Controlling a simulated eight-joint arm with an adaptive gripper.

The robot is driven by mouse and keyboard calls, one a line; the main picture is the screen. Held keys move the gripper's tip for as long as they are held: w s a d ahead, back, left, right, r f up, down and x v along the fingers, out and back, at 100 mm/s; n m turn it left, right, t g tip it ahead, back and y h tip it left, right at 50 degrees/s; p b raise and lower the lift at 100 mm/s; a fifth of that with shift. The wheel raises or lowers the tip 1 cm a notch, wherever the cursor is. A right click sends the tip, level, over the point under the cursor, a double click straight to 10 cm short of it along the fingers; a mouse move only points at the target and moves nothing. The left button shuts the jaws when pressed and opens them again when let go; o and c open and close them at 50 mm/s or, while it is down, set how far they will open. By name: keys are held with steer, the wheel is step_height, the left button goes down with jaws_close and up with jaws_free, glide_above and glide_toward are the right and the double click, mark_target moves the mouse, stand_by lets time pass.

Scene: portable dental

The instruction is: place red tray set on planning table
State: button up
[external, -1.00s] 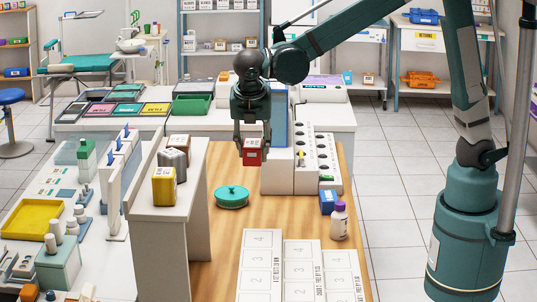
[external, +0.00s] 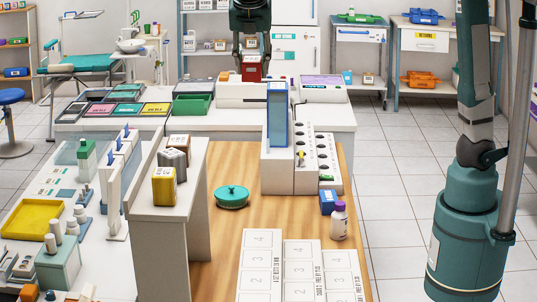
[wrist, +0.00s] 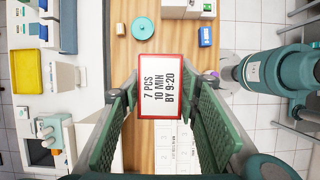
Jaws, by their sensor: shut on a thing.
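My gripper (external: 251,56) is shut on a small red block (external: 251,69), apparently the red tray set, and holds it high in the air, at the top of the external view. In the wrist view the red block (wrist: 168,88) sits between the two green fingers, with a white label reading "7 PCS 10 MIN BY 9:20". A wooden-topped table (external: 230,163) stands at front centre; I cannot tell for sure that it is the planning table. White numbered sheets (external: 262,262) lie on its near part.
A teal lidded dish (external: 232,197), a blue box (external: 328,202) and a purple-capped bottle (external: 339,221) stand on the wood. A white raised shelf (external: 165,211) holds several small blocks. Colored trays (external: 125,109) line the back counter, with a tall blue panel (external: 278,115) nearby.

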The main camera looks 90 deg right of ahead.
mark_target(250, 59)
steer(key=r, duration=0.3)
steer(key=shift+w+a+p, duration=0.25)
steer(key=shift+p, duration=0.1)
steer(key=w+a+p, duration=1.3)
steer(key=w+a, duration=0.3)
steer(key=a, duration=0.2)
steer(key=f, duration=0.5)
steer(key=shift+w+d+f, duration=0.1)
steer(key=shift+d+f, duration=0.15)
steer(key=shift+f, duration=0.05)
steer(key=shift+f, duration=3.1)
steer(key=shift+f, duration=0.1)
steer(key=shift+f, duration=1.75)
